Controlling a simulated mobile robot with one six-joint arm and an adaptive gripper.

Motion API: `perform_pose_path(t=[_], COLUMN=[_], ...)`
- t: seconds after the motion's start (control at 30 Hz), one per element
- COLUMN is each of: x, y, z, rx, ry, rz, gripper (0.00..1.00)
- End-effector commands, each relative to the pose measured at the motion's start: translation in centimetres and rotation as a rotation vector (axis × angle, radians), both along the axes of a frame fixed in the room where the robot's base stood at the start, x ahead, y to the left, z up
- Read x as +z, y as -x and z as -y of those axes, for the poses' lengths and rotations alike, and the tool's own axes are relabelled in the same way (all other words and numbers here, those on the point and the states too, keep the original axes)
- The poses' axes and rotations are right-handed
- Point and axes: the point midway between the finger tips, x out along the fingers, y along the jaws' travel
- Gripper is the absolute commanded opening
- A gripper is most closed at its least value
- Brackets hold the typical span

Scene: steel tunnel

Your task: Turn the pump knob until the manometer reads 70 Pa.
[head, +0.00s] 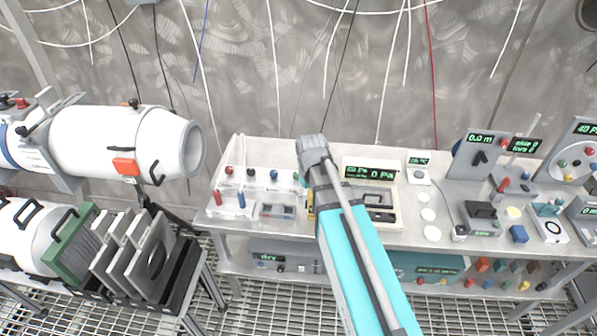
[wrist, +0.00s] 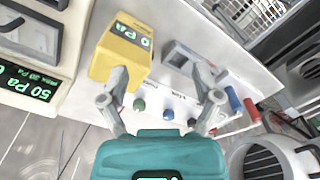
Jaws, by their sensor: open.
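A beige case (head: 385,213) stands on the bench in the head view, just right of my arm. Its green display ends in "0 Pa", and in the wrist view the display (wrist: 28,84), turned over, looks like 50 Pa. A yellow box (wrist: 122,52) with a small Pa display, its first digits unclear, stands beside the left finger in the wrist view; my arm mostly hides it in the head view. My gripper (wrist: 162,75) is open and empty above the bench, fingers spread. I cannot tell which part is the pump knob.
A grey meter (wrist: 180,56) and a row of small coloured knobs (wrist: 168,115) lie below my gripper. More instruments (head: 480,152) crowd the right.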

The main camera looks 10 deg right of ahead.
Motion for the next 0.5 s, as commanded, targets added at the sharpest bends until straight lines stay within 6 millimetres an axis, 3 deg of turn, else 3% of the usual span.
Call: perform_pose_path(t=[0.03,0.2,0.4,0.5], x=[0.7,1.8,2.9,3.3], y=[-3.0,-10.0,-16.8,-19.1], z=[0.0,0.0,0.1,0.1], rx=[0.06,0.305,0.564,0.657], ry=[0.0,0.0,-0.001,-0.001], rz=[0.0,0.0,0.0,0.0], gripper=[0.82,0.82,0.82,0.82])
